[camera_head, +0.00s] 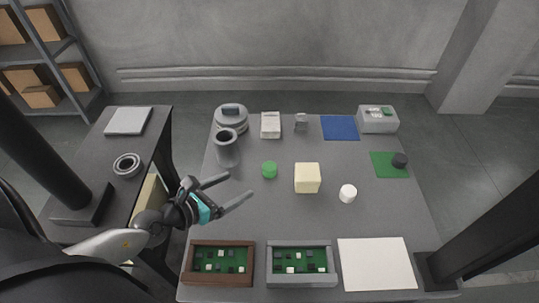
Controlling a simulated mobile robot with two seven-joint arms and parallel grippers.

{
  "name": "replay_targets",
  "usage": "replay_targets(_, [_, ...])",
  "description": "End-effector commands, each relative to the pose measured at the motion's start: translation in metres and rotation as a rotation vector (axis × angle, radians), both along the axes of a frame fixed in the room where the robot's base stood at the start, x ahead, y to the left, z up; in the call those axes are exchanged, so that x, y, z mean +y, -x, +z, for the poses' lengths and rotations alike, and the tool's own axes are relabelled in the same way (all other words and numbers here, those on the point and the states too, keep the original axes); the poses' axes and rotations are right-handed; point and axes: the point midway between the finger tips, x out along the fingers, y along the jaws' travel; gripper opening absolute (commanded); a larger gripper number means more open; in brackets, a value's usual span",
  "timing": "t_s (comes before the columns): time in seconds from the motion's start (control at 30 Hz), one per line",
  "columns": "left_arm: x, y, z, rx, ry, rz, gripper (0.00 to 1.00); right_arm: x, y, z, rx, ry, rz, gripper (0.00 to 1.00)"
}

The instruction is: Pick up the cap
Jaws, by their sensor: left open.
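Several small round pieces on the grey table could be the cap, and I cannot tell which one is meant. A green cylinder (269,170) stands left of the middle. A white cylinder (348,193) stands right of the cream block. A dark round piece (400,160) sits on the green mat at the right. My left gripper (240,186) is open and empty, with its fingers spread over the table's left edge, nearer to me and left of the green cylinder. My right gripper is not in view.
A cream block (307,178) stands mid-table, and a grey vase-like vessel (227,152) at the left. Two component trays, brown (189,264) and grey (271,265), and a white sheet (377,264) line the front. A blue mat (340,128) lies at the back. The table's middle front is clear.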

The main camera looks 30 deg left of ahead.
Motion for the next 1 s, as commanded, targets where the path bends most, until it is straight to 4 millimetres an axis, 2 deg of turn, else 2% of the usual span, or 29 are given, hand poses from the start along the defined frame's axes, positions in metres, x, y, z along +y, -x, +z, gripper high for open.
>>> replay_targets(0.33, [-0.01, -0.036, -0.015, -0.003, 0.004, 0.003, 0.86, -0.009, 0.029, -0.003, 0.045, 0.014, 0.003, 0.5])
replay_targets(0.7, [-0.023, -0.08, -0.036, -0.001, 0.005, 0.002, 0.86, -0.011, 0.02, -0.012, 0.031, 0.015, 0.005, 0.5])
replay_targets(1.0, [-0.026, -0.096, -0.042, -0.002, 0.003, 0.001, 0.86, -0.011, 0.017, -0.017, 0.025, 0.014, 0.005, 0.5])
